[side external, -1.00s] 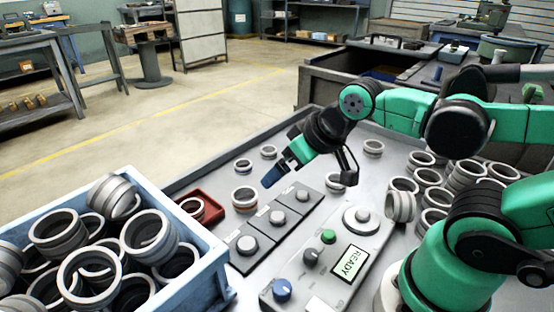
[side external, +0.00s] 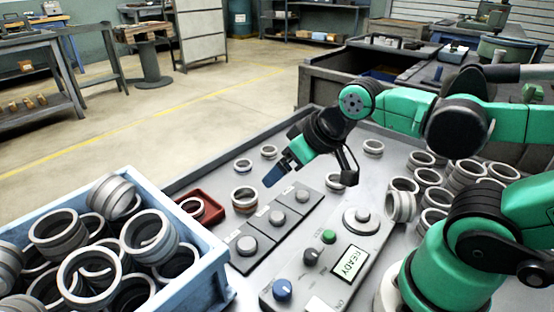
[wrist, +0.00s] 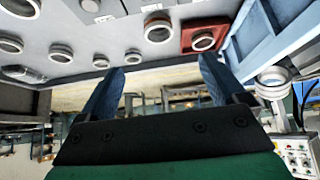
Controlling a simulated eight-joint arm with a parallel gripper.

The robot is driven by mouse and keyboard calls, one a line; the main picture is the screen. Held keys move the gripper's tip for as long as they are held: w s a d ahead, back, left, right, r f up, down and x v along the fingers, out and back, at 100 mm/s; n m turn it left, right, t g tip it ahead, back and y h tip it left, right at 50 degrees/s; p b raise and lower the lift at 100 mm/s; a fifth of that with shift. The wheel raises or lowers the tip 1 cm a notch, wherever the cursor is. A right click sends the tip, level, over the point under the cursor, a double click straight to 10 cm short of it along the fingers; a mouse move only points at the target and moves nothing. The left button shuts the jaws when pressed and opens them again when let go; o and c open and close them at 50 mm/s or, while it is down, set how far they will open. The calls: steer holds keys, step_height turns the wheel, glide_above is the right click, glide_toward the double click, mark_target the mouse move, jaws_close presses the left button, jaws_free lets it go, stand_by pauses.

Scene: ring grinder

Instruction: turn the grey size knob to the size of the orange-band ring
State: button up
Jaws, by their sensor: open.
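The control panel (side external: 275,302) lies at the front of the table, its display (side external: 348,263) reading READY. A dark grey knob (side external: 311,256) sits on it between a blue knob (side external: 282,290) and a green button (side external: 328,237). The ring with an orange-brown band (side external: 244,198) stands on the table beside the red tray; it also shows at the top of the wrist view (wrist: 158,28). My gripper (side external: 274,176) is above the table, behind the panel and apart from the knob. In the wrist view its two blue fingers (wrist: 160,69) are spread with nothing between them. The knob's marks are too small to read.
A strip with several round grey pieces (side external: 277,217) lies left of the panel. The red tray (side external: 217,208) holds a ring. A blue crate (side external: 200,279) full of rings stands at the front left. Loose rings (side external: 467,173) crowd the right, near my arm.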

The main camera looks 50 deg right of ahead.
steer(key=shift+s+a+f+n, duration=0.15)
steer(key=shift+a+n, duration=0.05)
steer(key=shift+n, duration=0.2)
steer(key=shift+c, duration=1.4)
steer(key=n+g, duration=0.6)
steer(key=n, duration=0.7)
glide_above(312, 252)
steer(key=w, duration=0.1)
step_height(312, 252, down, 4)
steer(key=shift+r, duration=0.15)
steer(key=shift+s+a+n+g, duration=0.1)
steer(key=shift+s+n+g, duration=0.4)
steer(key=shift+n, duration=0.5)
steer(key=shift+f, duration=2.9)
jaws_close()
